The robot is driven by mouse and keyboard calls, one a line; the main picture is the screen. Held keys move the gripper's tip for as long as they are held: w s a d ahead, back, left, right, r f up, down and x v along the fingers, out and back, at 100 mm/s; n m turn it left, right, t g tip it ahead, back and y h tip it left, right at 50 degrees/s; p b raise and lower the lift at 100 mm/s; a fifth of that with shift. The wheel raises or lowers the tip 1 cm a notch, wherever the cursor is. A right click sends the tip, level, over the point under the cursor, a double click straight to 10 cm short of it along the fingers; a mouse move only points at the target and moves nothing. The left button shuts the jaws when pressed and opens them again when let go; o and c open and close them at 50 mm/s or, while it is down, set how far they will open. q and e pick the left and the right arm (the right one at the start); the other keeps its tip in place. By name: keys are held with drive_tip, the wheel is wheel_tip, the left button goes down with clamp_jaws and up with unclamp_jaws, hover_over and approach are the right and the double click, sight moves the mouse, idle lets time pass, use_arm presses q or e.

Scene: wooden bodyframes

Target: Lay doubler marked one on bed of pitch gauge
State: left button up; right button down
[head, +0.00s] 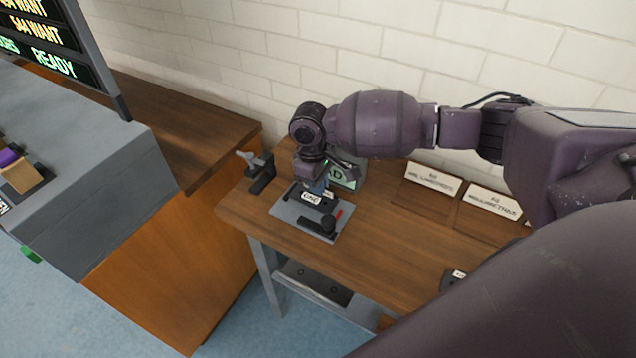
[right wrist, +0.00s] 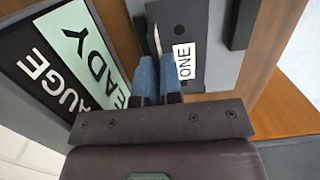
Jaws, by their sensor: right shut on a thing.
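The doubler marked one is a dark plate with a white ONE label (head: 312,198). It also shows in the right wrist view (right wrist: 180,22), with a thin upright strip between my blue fingertips. My right gripper (head: 318,186) is shut on the doubler; its fingertips also show in the right wrist view (right wrist: 158,78). The pitch gauge (head: 289,211) has a grey bed with a black block and a red mark near its front. The doubler is over the rear part of the bed; I cannot tell whether it touches. My left gripper is not in view.
A GAUGE READY sign (right wrist: 68,62) stands close behind the gauge. A dark clamp-like tool (head: 262,172) is to the left on the wooden bench (head: 385,245). White labelled cards (head: 432,179) lie along the wall. A grey-topped counter (head: 80,160) is at far left.

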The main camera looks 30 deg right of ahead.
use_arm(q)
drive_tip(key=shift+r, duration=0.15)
use_arm(e)
drive_tip(key=shift+f, duration=0.3)
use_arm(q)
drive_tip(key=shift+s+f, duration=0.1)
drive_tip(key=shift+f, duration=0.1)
use_arm(e)
drive_tip(key=shift+f, duration=0.2)
drive_tip(key=c, duration=1.3)
unclamp_jaws()
use_arm(q)
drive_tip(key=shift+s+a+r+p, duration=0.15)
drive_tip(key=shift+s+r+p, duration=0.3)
drive_tip(key=shift+p, duration=0.55)
use_arm(e)
drive_tip(key=shift+w+a+r, duration=0.15)
drive_tip(key=shift+w+r, duration=0.05)
drive_tip(key=shift+r, duration=2)
drive_tip(key=shift+w+a+r, duration=0.1)
drive_tip(key=shift+w+r, duration=0.15)
drive_tip(key=shift+r, duration=1.9)
drive_tip(key=shift+w+a+r, duration=0.15)
drive_tip(key=shift+w+r, duration=0.05)
drive_tip(key=shift+r, duration=2)
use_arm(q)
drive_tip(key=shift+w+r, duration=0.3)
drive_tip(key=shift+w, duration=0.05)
